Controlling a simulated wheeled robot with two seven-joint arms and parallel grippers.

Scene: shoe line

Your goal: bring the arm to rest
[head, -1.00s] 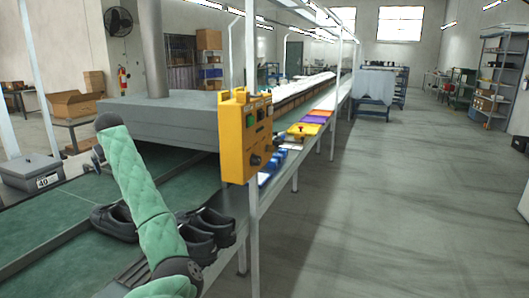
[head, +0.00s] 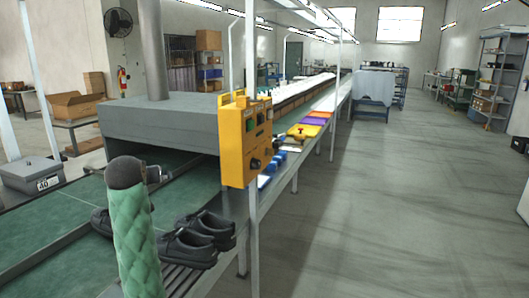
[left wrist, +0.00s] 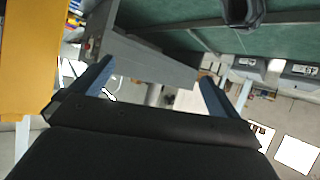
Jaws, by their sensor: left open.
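My left arm (head: 133,240), in a green quilted sleeve, rises from the bottom of the head view, nearly upright. Its dark upper joint (head: 125,172) is in front of the green belt. The arm hides most of my left gripper in the head view. In the left wrist view, my left gripper (left wrist: 156,72) has its two blue-grey fingers wide apart, with nothing between them. Black shoes (head: 206,235) stand on the line just right of the arm. Another dark shoe (head: 101,221) is partly hidden behind it. My right gripper is not in view.
A yellow control box (head: 246,140) hangs on a post right of the arm. A grey machine hood (head: 165,122) spans the green belt (head: 55,215) behind it. A grey case (head: 32,174) stands at the left. The floor (head: 390,220) at the right is clear.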

